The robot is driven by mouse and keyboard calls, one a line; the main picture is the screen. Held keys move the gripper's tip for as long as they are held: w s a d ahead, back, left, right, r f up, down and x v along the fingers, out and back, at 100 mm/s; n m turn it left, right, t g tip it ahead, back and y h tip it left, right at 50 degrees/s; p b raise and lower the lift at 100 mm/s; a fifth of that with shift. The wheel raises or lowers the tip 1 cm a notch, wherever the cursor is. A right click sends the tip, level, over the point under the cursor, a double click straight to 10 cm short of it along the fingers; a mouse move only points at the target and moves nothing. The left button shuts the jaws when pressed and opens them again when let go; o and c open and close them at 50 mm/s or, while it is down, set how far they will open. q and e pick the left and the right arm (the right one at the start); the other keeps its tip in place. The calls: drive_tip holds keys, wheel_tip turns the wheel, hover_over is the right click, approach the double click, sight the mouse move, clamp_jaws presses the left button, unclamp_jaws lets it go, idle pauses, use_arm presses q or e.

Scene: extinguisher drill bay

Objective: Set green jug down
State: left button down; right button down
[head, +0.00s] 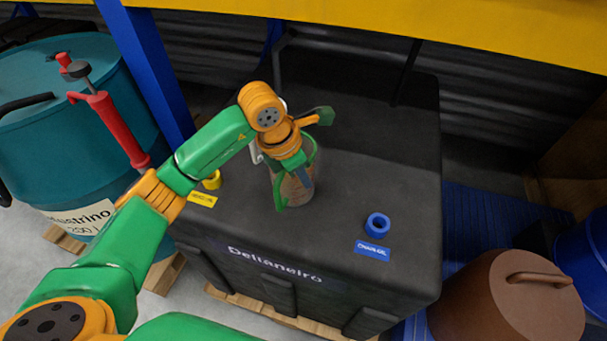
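The green jug (307,191) has a see-through brownish body with green trim and a green spout. It is upright over the middle of the black box-like unit's top (370,165). Whether its base touches that top is hard to tell. My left gripper (301,172) reaches down from above, at the near side of the jug, and appears shut on its green handle. My orange wrist hides the jug's upper part and much of the grip. My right gripper is out of view.
A blue ring-shaped fitting (377,225) stands on the unit's right front, and a yellow one (212,180) on its left. A teal drum (60,140) with a red hand pump (115,130) is at left. A brown lidded container (505,305) is at lower right. A blue post (150,70) rises behind.

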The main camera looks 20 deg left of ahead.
use_arm(q)
drive_tip(key=shift+f, duration=0.35)
drive_tip(key=c, duration=1.5)
unclamp_jaws()
drive_tip(key=shift+f, duration=0.35)
drive_tip(key=o, duration=0.5)
drive_tip(key=shift+r, duration=0.1)
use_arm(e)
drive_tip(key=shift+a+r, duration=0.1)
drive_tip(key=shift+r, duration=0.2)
use_arm(q)
drive_tip(key=shift+r, duration=0.1)
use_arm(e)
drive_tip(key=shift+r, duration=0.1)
use_arm(q)
drive_tip(key=b+v, duration=0.1)
drive_tip(key=v, duration=1.1)
drive_tip(key=shift+s, duration=0.15)
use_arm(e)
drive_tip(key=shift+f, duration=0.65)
